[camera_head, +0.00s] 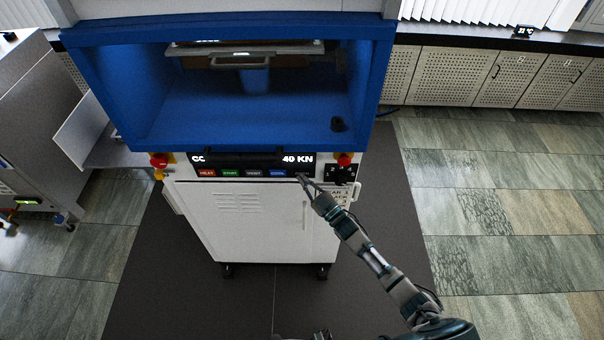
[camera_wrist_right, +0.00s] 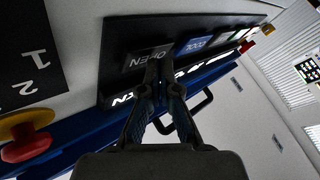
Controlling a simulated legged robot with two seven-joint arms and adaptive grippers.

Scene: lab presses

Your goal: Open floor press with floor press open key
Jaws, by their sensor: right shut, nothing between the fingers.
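The floor press is a white cabinet (camera_head: 262,222) with a blue open-fronted chamber (camera_head: 130,95) on top. Its dark control strip has a display reading 40 KN (camera_head: 297,159) and a row of coloured keys. In the right wrist view, the dark grey key marked OPEN (camera_wrist_right: 146,59) lies just beside my right fingertips (camera_wrist_right: 160,68), which overlap its edge. Whether they touch it I cannot tell. In the head view my right gripper (camera_head: 304,181) is shut and empty at the strip's right end, largely hiding that key. My left gripper is not in view.
A red emergency stop (camera_head: 345,159) and a dark numbered panel (camera_head: 340,173) sit right of the keys. A blue key (camera_head: 279,173) is next to the open key. A grey machine (camera_head: 30,110) stands at left. The floor at right is clear.

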